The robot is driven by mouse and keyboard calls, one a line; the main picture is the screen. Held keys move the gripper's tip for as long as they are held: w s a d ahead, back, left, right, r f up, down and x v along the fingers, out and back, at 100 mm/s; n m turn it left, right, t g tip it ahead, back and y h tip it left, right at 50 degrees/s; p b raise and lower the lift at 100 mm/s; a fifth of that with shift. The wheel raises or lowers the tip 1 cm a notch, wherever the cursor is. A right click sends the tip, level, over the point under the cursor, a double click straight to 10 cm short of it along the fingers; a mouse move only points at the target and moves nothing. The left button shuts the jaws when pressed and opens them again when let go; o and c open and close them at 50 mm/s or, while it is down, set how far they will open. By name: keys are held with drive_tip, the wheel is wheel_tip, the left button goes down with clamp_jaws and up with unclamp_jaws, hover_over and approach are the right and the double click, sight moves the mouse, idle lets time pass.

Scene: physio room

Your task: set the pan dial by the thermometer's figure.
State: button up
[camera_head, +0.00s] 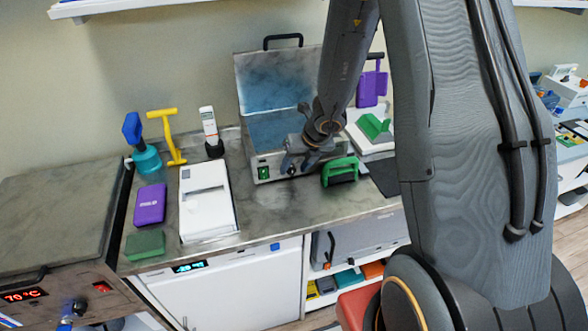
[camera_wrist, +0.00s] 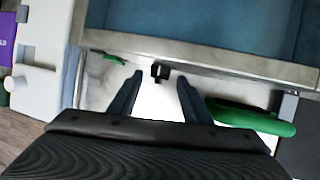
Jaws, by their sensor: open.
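The pan (camera_head: 252,75) is a metal box on the counter with its lid raised and blue inside. Its dial is a small black knob on the front, seen in the wrist view (camera_wrist: 160,72); its setting cannot be read. My gripper (camera_head: 291,168) is at the pan's front. In the wrist view my gripper (camera_wrist: 160,79) is open, with the knob between and just beyond the fingertips; contact cannot be told. A white upright device in a black holder, likely the thermometer (camera_head: 209,127), stands left of the pan; its figure is too small to read.
A green-handled object (camera_head: 340,170) stands close right of my gripper. A white box (camera_head: 206,198), purple box (camera_head: 150,204), green block (camera_head: 145,244), blue bottle (camera_head: 146,158) and yellow tool (camera_head: 168,135) stand left. A red 70 °C display (camera_head: 22,295) shows on the left unit.

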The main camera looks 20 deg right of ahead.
drive_tip(key=shift+w+a+f, duration=0.15)
drive_tip(key=shift+w+f, duration=0.05)
drive_tip(key=shift+f, duration=0.35)
drive_tip(key=c, duration=1)
drive_tip(key=shift+c, duration=0.2)
